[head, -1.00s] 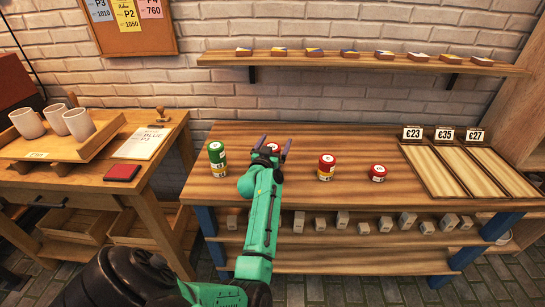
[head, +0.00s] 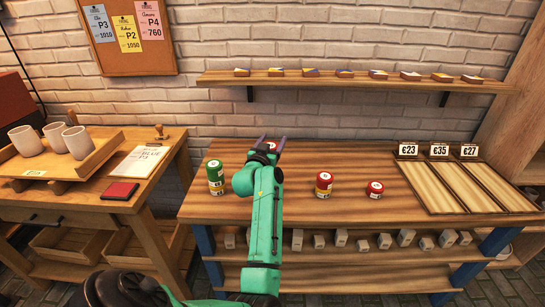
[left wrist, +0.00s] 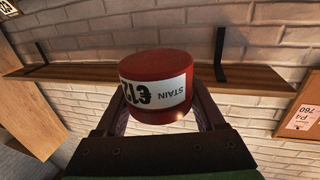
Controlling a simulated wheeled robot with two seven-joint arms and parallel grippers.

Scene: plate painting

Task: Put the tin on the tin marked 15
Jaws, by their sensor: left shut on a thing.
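My left gripper (head: 270,144) is shut on a red tin (left wrist: 158,82), its fingers on either side of it. The tin's white label reads STAIN and a price upside down in the left wrist view. In the head view this tin is mostly hidden by the gripper, near the workbench's back edge. On the bench, a green tin stack (head: 216,178) stands left of my arm. A red tin stack (head: 324,184) with a yellowish band stands to the right, and a single low red tin (head: 375,189) is further right. I cannot read which one is marked 15. My right gripper is not in view.
The workbench (head: 350,165) is clear between the tins. Price-tagged wooden panels (head: 440,187) lie at its right end. A wall shelf (head: 350,84) with small blocks runs above. A side table at left holds a tray (head: 55,165) of mugs.

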